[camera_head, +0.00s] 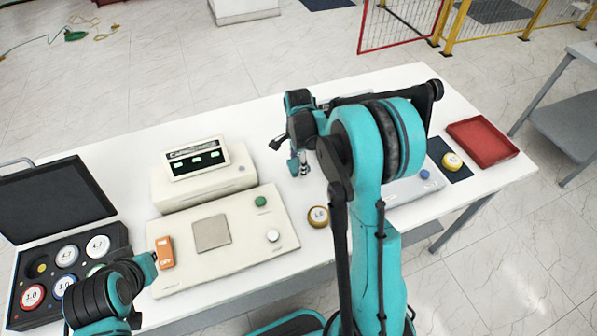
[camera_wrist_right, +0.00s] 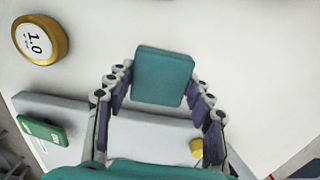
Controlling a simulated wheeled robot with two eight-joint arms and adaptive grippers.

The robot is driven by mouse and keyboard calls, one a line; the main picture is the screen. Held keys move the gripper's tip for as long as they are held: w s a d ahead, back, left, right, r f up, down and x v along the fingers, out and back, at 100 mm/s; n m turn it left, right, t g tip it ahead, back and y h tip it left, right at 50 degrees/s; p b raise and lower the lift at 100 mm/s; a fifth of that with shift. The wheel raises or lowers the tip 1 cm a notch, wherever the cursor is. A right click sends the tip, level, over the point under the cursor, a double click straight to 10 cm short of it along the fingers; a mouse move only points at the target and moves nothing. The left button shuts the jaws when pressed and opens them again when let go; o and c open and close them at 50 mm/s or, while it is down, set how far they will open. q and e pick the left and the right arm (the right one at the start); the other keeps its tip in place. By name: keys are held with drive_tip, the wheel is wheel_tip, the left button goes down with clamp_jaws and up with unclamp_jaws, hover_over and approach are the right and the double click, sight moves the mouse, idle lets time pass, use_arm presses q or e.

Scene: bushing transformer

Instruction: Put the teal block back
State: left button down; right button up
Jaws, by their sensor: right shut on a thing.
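The teal block (camera_wrist_right: 163,76) is upright between the two finger pads of my right gripper (camera_wrist_right: 162,92) in the right wrist view. The gripper is shut on its sides, and white tabletop shows around it. In the head view my right gripper (camera_head: 296,158) is over the middle of the table, partly behind my own arm. A small teal patch shows there, too small to tell the block's outline. My left gripper (camera_head: 148,262) is at the lower left, near the orange switch (camera_head: 165,252); its fingers are not clear.
A beige panel (camera_head: 225,240) and a display box (camera_head: 200,180) stand left of centre. A gold weight (camera_head: 318,215) is beside the panel. An open black case (camera_head: 120,236) with several weights is at left. A red tray (camera_head: 482,142) and a dark mat (camera_head: 438,148) with another weight are at right.

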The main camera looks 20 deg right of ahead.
drive_tip(key=shift+f+b, duration=0.5)
drive_tip(key=shift+f, duration=1.5)
drive_tip(key=shift+f, duration=0.15)
drive_tip(key=o, duration=1.1)
